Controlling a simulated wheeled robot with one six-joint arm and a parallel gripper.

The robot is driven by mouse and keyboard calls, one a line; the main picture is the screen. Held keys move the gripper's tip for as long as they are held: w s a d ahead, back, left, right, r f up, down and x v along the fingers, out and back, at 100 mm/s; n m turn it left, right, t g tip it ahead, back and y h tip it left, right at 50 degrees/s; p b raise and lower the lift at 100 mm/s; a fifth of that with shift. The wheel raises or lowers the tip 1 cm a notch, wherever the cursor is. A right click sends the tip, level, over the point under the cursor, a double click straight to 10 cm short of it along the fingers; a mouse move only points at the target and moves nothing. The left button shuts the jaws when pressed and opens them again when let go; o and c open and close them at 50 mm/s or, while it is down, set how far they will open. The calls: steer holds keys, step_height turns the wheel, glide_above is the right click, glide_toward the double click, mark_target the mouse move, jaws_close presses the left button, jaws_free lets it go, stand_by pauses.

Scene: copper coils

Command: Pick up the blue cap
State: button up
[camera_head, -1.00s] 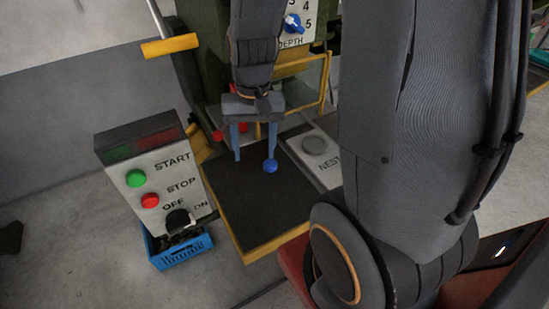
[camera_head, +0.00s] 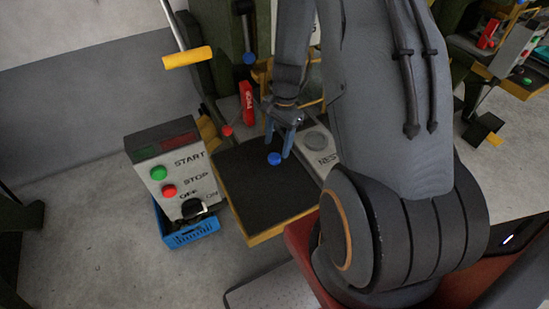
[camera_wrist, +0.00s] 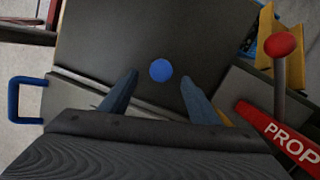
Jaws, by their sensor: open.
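The blue cap (camera_head: 274,159) is a small round blue piece on the black top of the yellow-edged table (camera_head: 262,195), near its far edge. In the wrist view the cap (camera_wrist: 161,70) lies slightly beyond the fingertips and between their lines. My gripper (camera_head: 279,152) is open and empty, with its two blue fingers pointing down around the cap's spot in the head view. In the wrist view the gripper (camera_wrist: 160,82) shows a finger on each side. I cannot tell the exact height of the fingertips above the table.
A control box (camera_head: 172,172) with START and STOP buttons stands left of the table, above a blue crate (camera_head: 190,233). A red ball-topped lever (camera_wrist: 284,44) and a red PROP bar (camera_wrist: 280,135) are close on the right in the wrist view. A grey REST plate (camera_head: 318,150) adjoins the table.

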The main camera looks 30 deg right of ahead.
mark_target(274, 156)
steer(key=shift+a+f+p, duration=0.25)
steer(key=shift+f+p, duration=0.2)
steer(key=shift+f, duration=0.75)
steer(key=shift+a+f+p, duration=0.2)
steer(key=shift+f+p, duration=0.25)
steer(key=shift+f, duration=0.75)
steer(key=c, duration=1.1)
steer(key=shift+c, duration=0.2)
